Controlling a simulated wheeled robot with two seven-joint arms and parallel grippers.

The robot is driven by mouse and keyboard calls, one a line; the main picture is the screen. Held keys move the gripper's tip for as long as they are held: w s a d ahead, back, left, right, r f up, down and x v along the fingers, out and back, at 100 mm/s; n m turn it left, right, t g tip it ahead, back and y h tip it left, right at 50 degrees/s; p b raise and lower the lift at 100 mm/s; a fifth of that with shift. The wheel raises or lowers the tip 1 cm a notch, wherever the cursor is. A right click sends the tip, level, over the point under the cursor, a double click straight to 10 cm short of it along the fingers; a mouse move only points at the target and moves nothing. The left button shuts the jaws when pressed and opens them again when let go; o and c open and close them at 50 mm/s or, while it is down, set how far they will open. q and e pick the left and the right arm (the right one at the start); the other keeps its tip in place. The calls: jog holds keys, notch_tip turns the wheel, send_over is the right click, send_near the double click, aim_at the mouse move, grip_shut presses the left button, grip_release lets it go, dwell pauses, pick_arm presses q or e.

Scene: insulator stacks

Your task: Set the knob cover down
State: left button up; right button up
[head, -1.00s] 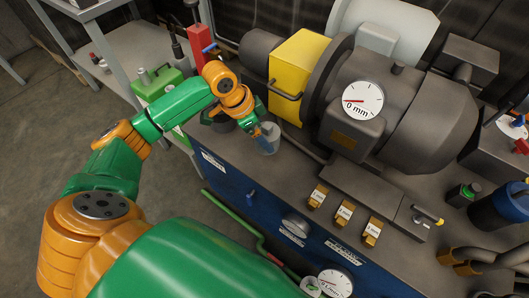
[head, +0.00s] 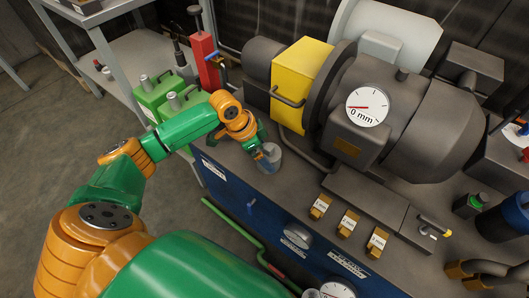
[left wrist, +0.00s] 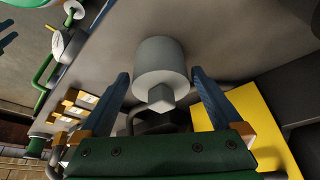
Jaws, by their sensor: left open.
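The knob cover (head: 269,158) is a small grey cylinder at the bench's front edge, just left of the middle of the head view. In the left wrist view the cover (left wrist: 160,62) has a smaller square stub facing me. My left gripper (left wrist: 160,78) is open, with one blue finger on each side of the cover and a gap showing on both sides. In the head view my left gripper (head: 262,150) is right at the cover and partly hides it. The cover appears to stand on the grey bench top. My right gripper is not in view.
A yellow block (head: 301,84) and a machine with a 0 mm dial (head: 367,106) stand behind the cover. Tagged brass blocks (head: 347,224) sit to its right. Green containers (head: 163,97) and a red post (head: 206,62) are at the left. Bare bench top lies around the cover.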

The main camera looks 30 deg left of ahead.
pick_arm(q)
jog(key=p+v, duration=0.2)
jog(key=v, duration=1)
jog(key=shift+p, duration=0.4)
jog(key=shift+w, duration=0.1)
